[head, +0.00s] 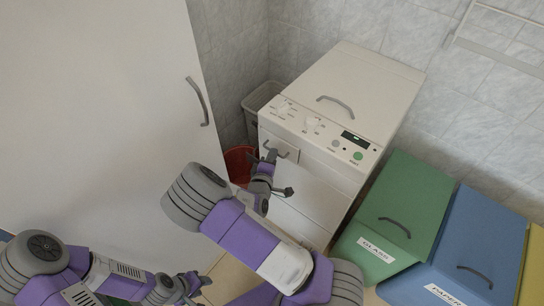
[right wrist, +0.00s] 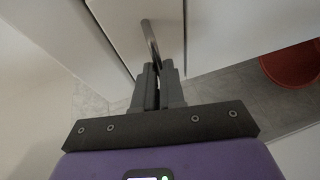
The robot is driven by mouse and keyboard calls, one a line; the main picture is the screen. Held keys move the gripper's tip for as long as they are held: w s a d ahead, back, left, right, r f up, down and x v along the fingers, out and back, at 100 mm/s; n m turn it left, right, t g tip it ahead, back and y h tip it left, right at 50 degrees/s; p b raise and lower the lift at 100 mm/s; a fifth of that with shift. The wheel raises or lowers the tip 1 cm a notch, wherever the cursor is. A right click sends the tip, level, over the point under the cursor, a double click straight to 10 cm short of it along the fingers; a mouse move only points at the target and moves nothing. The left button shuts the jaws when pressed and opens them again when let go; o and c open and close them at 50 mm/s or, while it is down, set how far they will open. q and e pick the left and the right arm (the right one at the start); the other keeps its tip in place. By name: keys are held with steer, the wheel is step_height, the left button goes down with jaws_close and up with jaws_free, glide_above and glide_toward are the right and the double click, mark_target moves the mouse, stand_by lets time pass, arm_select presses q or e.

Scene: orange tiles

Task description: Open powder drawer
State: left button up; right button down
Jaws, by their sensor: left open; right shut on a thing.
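The white washing machine (head: 320,130) stands against the tiled wall. Its powder drawer (head: 292,153) is at the upper left of the front, below the dial panel. The drawer's grey handle (right wrist: 151,40) shows in the right wrist view, running down between my fingers. My right gripper (head: 271,157) is at the drawer front and shut on the handle; its fingers also show in the right wrist view (right wrist: 159,78). I cannot tell whether the drawer stands out from the front. My left gripper (head: 196,287) is open and empty, low and away from the machine.
A tall white cabinet door (head: 100,100) with a grey handle (head: 198,100) fills the left. A red bucket (head: 239,163) and a pale bin (head: 262,97) stand left of the machine. Green (head: 400,195) and blue (head: 480,240) lidded bins stand to its right.

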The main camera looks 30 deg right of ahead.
steer(key=s+a+p, duration=0.2)
steer(key=s+a, duration=0.1)
steer(key=a, duration=0.4)
steer(key=shift+a, duration=0.4)
steer(key=shift+s, duration=0.1)
steer(key=c, duration=1.2)
jaws_free()
steer(key=shift+p, duration=0.3)
steer(key=p+v, duration=0.1)
steer(key=v, duration=0.6)
steer(key=shift+s+a+r+p, duration=0.15)
steer(key=shift+s+p, duration=0.05)
steer(key=shift+p, duration=0.2)
